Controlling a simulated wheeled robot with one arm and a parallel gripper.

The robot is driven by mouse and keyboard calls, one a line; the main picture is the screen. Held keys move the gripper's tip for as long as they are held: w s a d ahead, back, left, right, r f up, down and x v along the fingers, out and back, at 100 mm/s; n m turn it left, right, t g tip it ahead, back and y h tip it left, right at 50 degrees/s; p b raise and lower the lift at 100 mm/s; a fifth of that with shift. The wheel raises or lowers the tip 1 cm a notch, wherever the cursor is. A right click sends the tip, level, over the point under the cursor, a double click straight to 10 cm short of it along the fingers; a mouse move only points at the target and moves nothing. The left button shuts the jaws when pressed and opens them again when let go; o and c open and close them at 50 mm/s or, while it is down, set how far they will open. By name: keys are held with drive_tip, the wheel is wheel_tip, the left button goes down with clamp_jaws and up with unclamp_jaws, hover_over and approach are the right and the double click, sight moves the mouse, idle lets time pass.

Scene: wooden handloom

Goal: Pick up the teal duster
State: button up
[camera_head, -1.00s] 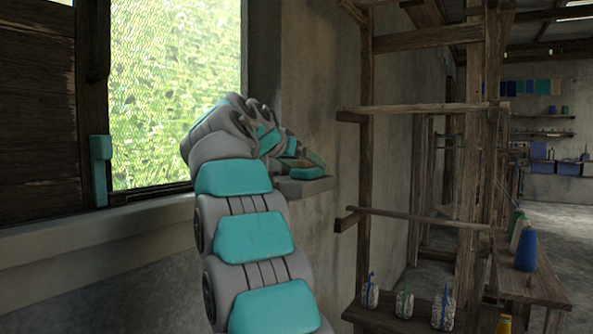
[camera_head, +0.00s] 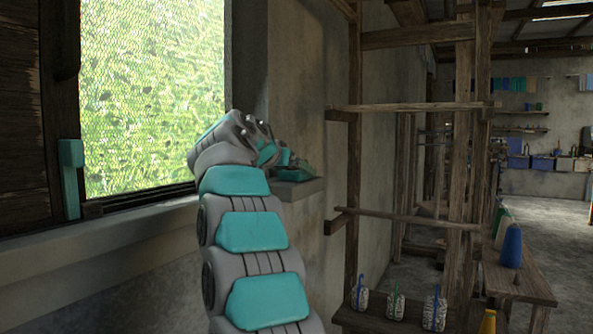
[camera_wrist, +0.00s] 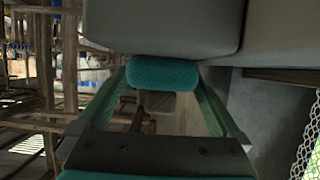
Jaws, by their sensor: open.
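The teal duster (camera_wrist: 162,73) shows in the wrist view as a short, textured teal roll. It lies against a grey, block-like surface (camera_wrist: 160,25) at the top of the picture. My gripper (camera_wrist: 160,88) is open, with one greenish finger on the left and one on the right. The duster lies between the fingertip ends. I cannot tell whether the fingers touch it. In the head view my gripper (camera_head: 292,167) is small, over a grey ledge (camera_head: 300,188) at the right end of the window sill. There I cannot tell the duster apart from the gripper.
A window with mesh (camera_head: 150,90) is at the left, with a teal piece (camera_head: 70,180) on its frame. A wooden loom frame (camera_head: 352,150) stands right of the ledge. The far-right floor is clear.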

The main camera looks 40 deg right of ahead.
drive_tip(key=shift+w+d+f, duration=0.25)
drive_tip(key=shift+d, duration=0.35)
drive_tip(key=c, duration=1.2)
drive_tip(key=shift+r, duration=0.2)
